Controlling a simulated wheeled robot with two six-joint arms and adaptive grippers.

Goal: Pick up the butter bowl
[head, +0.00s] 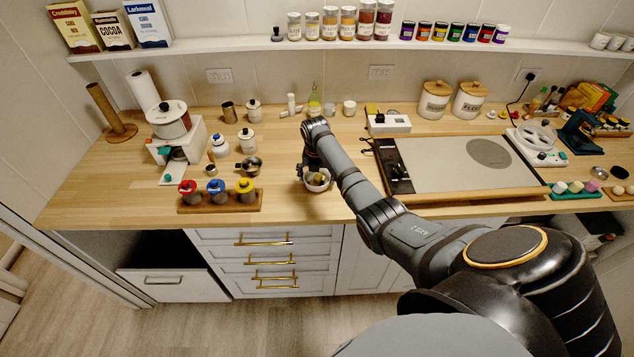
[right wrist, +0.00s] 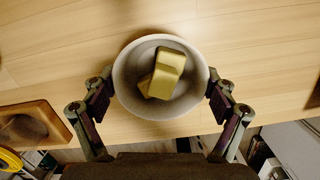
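The butter bowl (head: 318,184) is a pale round bowl on the wooden counter, near its front edge. In the right wrist view the bowl (right wrist: 124,96) shows from above with yellow butter blocks (right wrist: 166,74) inside. My right gripper (right wrist: 161,96) has its fingers spread wide, one on each side of the bowl. Both fingertips are at the bowl's sides; I cannot tell whether they press on it. In the head view my right gripper (head: 316,168) partly covers the bowl. My left gripper is not in view.
A wooden holder (head: 220,206) with red, blue and yellow-topped jars stands left of the bowl. A small dark pan (head: 249,167) is behind that holder. A large pale board (head: 450,165) lies to the right. The counter just left of the bowl is clear.

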